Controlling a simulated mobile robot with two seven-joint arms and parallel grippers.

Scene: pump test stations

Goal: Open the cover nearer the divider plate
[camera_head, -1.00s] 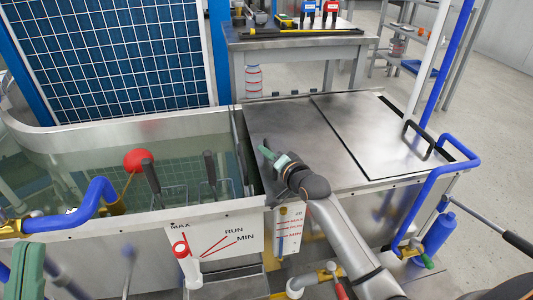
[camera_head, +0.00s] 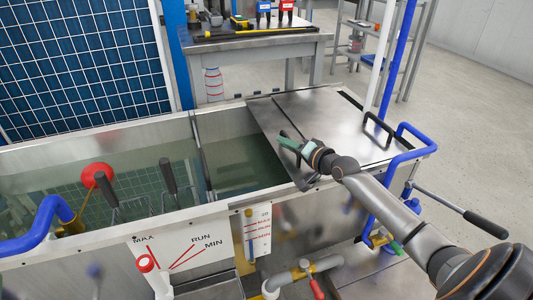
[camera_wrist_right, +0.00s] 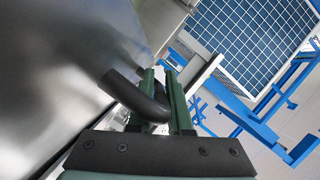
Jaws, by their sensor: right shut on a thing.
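The near cover (camera_head: 268,116) is a flat steel sheet on the right part of the tank. Its left edge stands well to the right of the divider plate (camera_head: 201,158), and open water shows between them. My right gripper (camera_head: 289,145) is at this cover's front part. In the right wrist view the green fingers of my gripper (camera_wrist_right: 160,82) are shut around a black curved handle (camera_wrist_right: 135,95) beside a steel surface. The other cover (camera_head: 335,118) lies at the right with its own black handle (camera_head: 379,128). My left gripper is out of view.
Blue pipes (camera_head: 405,150) run along the tank's right end. A red ball float (camera_head: 97,174) and dark-handled baskets (camera_head: 168,176) stand in the left tank. A steel bench (camera_head: 260,45) is behind. A lever with a dark grip (camera_head: 485,224) sticks out at right.

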